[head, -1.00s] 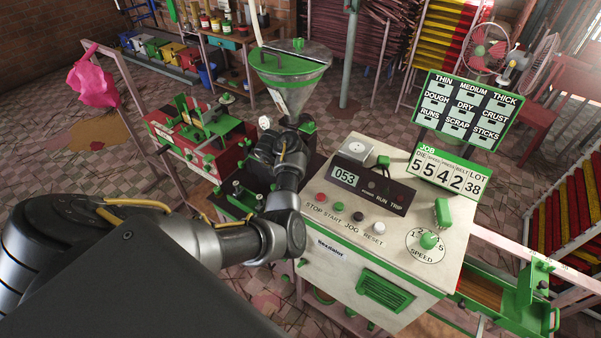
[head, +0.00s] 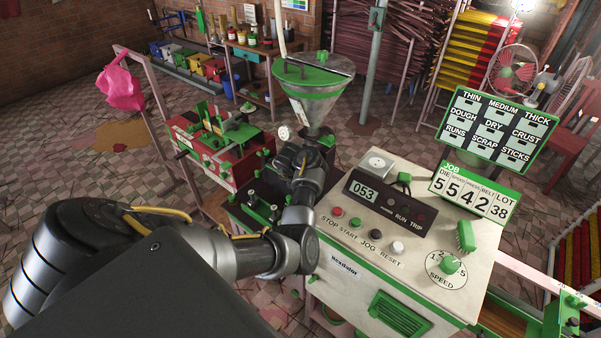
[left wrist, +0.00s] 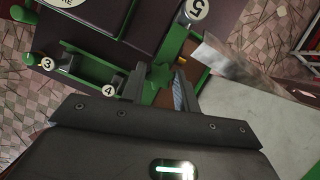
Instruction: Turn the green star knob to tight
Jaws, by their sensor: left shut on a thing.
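In the left wrist view my left gripper (left wrist: 158,82) has its two fingers closed about a small green part (left wrist: 160,74), which looks like the star knob; its star shape is mostly hidden by the fingers. It sits at the edge of the dark extruder body, between round labels marked 4 (left wrist: 108,91) and 5 (left wrist: 197,9). In the head view my left arm reaches the extruder below the steel hopper (head: 314,100), and my wrist hides the fingers and the held knob. My right gripper is not in view.
The cream control panel (head: 345,222) with buttons and a green speed knob (head: 449,264) stands right of my left arm. A red machine with green parts (head: 213,165) stands behind left. A dial gauge (head: 283,132) is close beside my wrist. Fans (head: 512,66) stand far right.

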